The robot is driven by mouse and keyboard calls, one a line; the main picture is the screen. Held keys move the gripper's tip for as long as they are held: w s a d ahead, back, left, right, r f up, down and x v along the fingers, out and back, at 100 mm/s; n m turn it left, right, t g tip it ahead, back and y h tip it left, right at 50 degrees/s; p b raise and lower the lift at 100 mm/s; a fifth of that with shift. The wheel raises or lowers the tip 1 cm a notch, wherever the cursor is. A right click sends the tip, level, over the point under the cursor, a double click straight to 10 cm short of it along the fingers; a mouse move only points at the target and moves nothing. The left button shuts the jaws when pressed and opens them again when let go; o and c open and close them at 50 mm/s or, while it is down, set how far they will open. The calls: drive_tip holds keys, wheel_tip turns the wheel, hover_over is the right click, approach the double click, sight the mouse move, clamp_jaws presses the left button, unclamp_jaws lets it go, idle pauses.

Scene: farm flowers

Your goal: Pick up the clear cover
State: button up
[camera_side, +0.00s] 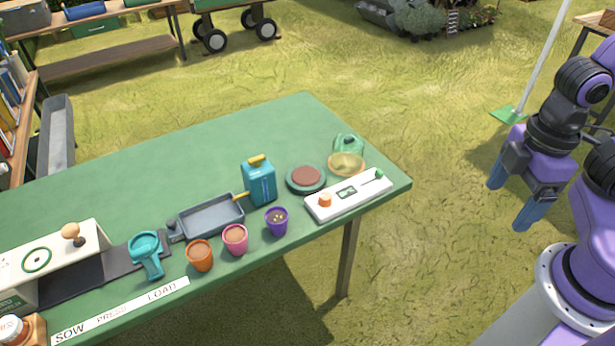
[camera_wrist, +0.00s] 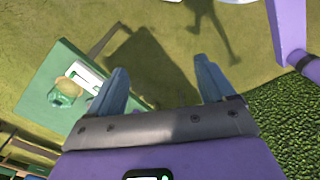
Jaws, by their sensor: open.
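A see-through, tan-tinted rounded piece (camera_side: 346,164), which looks like the clear cover, sits near the table's right end, behind the white panel and in front of a green can-like object (camera_side: 348,144). In the wrist view a tan, see-through shape (camera_wrist: 76,82) at the left, by the white panel, looks like the same piece. My gripper (camera_side: 514,196) is open and empty, off the table's right end with its fingers pointing down. In the wrist view my gripper (camera_wrist: 160,68) has its two blue fingers wide apart, with grass and shadow between them.
The green table (camera_side: 130,175) holds a white panel with an orange knob (camera_side: 349,196), a dark round dish (camera_side: 306,180), a teal jug (camera_side: 259,182), a grey tray (camera_side: 211,217) and several pots, including a purple pot (camera_side: 277,221). Open grass lies between the table and my gripper.

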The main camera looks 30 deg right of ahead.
drive_tip(key=c, duration=0.7)
